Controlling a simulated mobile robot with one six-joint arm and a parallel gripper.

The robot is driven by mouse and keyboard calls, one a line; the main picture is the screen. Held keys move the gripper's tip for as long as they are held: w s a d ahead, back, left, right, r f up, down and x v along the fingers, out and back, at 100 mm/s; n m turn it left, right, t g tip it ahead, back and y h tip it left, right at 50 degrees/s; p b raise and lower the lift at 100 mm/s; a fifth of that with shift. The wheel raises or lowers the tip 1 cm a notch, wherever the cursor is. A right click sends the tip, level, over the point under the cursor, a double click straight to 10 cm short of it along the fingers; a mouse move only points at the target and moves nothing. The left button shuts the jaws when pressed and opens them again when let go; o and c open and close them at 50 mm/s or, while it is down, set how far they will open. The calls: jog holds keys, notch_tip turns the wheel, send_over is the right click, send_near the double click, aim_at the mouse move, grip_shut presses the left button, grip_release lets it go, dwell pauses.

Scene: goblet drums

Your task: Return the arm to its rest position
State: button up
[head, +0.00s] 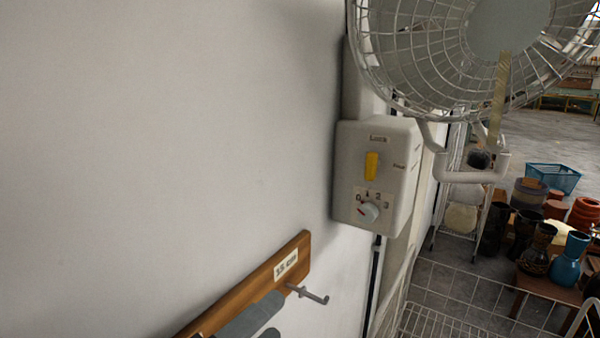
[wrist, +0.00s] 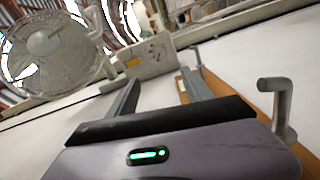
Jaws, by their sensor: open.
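My gripper (wrist: 160,88) shows in the wrist view with its two grey fingers apart and nothing between them. In the head view, grey parts of my gripper (head: 272,315) show at the bottom edge, in front of the wooden rail (head: 292,250). The rest of my arm is out of the head view. The fingers point toward the wall and the white control box (wrist: 142,60), and appear apart from the box.
The rail carries a metal hook (head: 312,296); a nearer hook (wrist: 276,100) stands close to my gripper's right side. A caged fan (head: 470,50) hangs above the control box (head: 352,195). Several drums and a blue basket (head: 552,178) stand at the right.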

jog(key=w+d+f+m+g, duration=0.1)
jog(key=d+f+g, duration=0.15)
jog(key=d, duration=0.35)
jog(key=d+f+m+g, duration=0.1)
jog(key=d+f+g, duration=0.1)
jog(key=d+g, duration=0.35)
jog(key=s+d+f+m+g+y, duration=0.4)
jog(key=s+d+f, duration=0.1)
jog(key=s+d, duration=0.2)
jog(key=a+f+m+t+y+b, duration=0.3)
jog(key=f+m+y+b, duration=0.4)
jog(key=f+b, duration=1.7)
jog(key=shift+s+y, duration=0.25)
jog(key=shift+y, duration=0.65)
jog(key=shift+a, duration=0.1)
